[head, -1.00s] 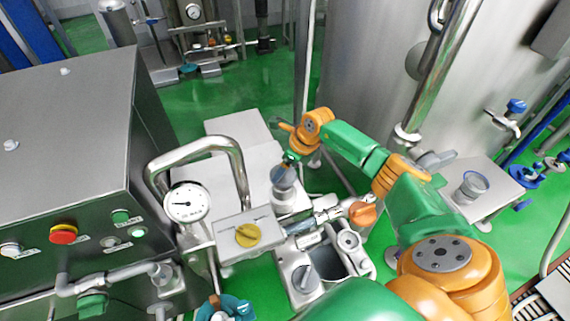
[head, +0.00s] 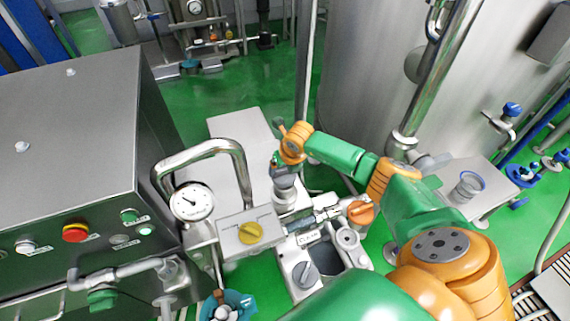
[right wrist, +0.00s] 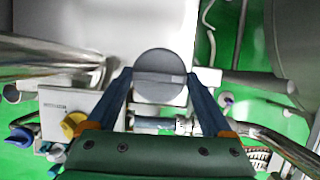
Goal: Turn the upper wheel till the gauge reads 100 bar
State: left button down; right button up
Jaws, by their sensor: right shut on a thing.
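The upper wheel is a round grey knob with a flat bar across its face. In the right wrist view the knob (right wrist: 160,76) sits between the two blue fingers of my right gripper (right wrist: 162,88). In the head view my right gripper (head: 281,170) comes down from above onto the wheel (head: 284,184) and is shut on it, hiding part of it. The gauge (head: 192,202) is a white dial left of the wheel, below a bent steel pipe. Its needle points to the upper left; the numbers are too small to read. My left gripper is not in view.
A control cabinet (head: 65,130) stands left; a large steel tank (head: 365,90) stands behind right.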

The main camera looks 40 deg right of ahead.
aim_at(288, 181)
jog(key=shift+w+r, duration=0.1)
dwell(0.4)
jog(key=o, duration=1.1)
jog(key=shift+o, duration=0.2)
jog(key=b+v, duration=0.1)
jog(key=v, duration=0.6)
